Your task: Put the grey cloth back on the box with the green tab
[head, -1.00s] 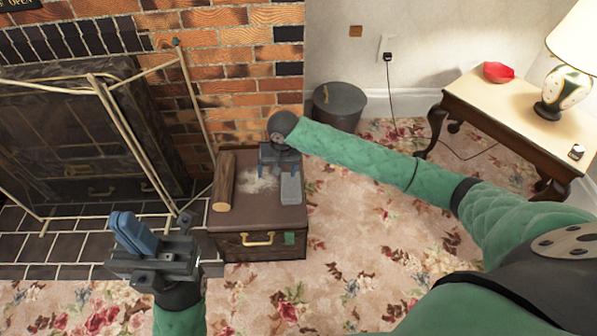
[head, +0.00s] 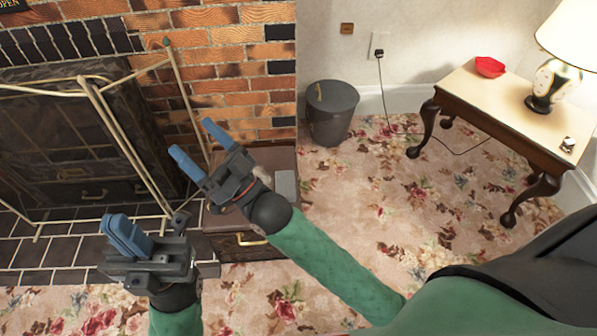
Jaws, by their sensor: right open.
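The brown box (head: 222,246) stands on the floral carpet beside the hearth, partly covered by my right gripper and arm. Its brass handle shows, but its green tab is hidden behind my arm. A small flat grey piece, seemingly the grey cloth (head: 287,184), lies on the right part of the box's top. My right gripper (head: 194,139) is open and empty above the box's left side, its blue fingers pointing up and left. My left gripper (head: 126,234) is in front of the hearth, left of the box. Its blue fingers are together with nothing visible between them.
A fireplace screen with brass rods (head: 150,150) stands behind and left of the box. A dark lidded bin (head: 332,112) stands at the wall. A side table (head: 500,100) with a red dish (head: 490,67) and lamp is at right. Carpet between is clear.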

